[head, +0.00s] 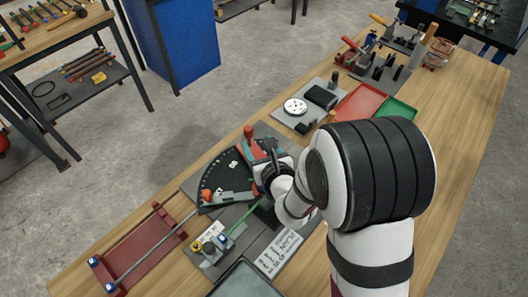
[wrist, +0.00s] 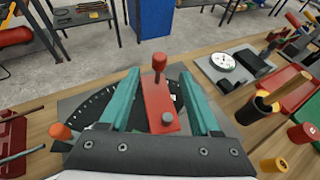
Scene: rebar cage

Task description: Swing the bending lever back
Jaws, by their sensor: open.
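The bending lever is a red bar (wrist: 158,103) with an upright red knob handle (wrist: 159,64). My gripper (wrist: 160,75) is open. In the wrist view its two teal fingers stand on either side of the lever, with visible gaps. Whether they are level with the knob cannot be told. In the head view my gripper (head: 268,158) is at the plate's right side, and my arm hides part of the bender.
A red rack (head: 140,250) carries a grey rod at the left. An orange-topped peg (head: 207,195) and a clamp block (head: 212,248) stand close by. A written card (head: 279,254) and a grey tray (head: 245,281) lie in front. Red (head: 361,103) and green (head: 399,108) trays are further back.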

